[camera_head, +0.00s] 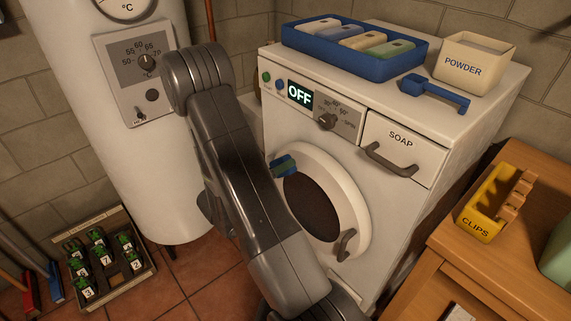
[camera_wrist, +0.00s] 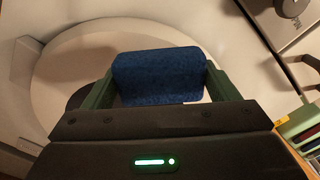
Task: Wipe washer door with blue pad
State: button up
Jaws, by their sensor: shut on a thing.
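The washer (camera_head: 395,185) is white, with its display reading OFF. Its round door (camera_head: 354,205) has a white rim, a dark window and a grey handle (camera_head: 345,244) at the lower right, and looks shut. My gripper (camera_wrist: 160,83) is shut on the blue pad (camera_wrist: 158,74), its green fingers on either side of it. In the head view the pad (camera_head: 284,165) shows at the upper left of the door rim, partly behind my arm. In the wrist view the door (camera_wrist: 75,60) is right behind the pad. I cannot tell whether the pad touches it.
On the washer stand a blue tray (camera_head: 295,42) of several pads, a powder box (camera_head: 472,64) and a blue scoop (camera_head: 436,92). A wooden table (camera_head: 500,262) with a yellow clips box (camera_head: 484,212) stands right. A white boiler (camera_head: 170,190) and a crate (camera_head: 146,273) are left.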

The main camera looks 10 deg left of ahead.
jog(key=shift+s+a, duration=0.35)
jog(key=shift+s, duration=0.2)
jog(key=v, duration=0.3)
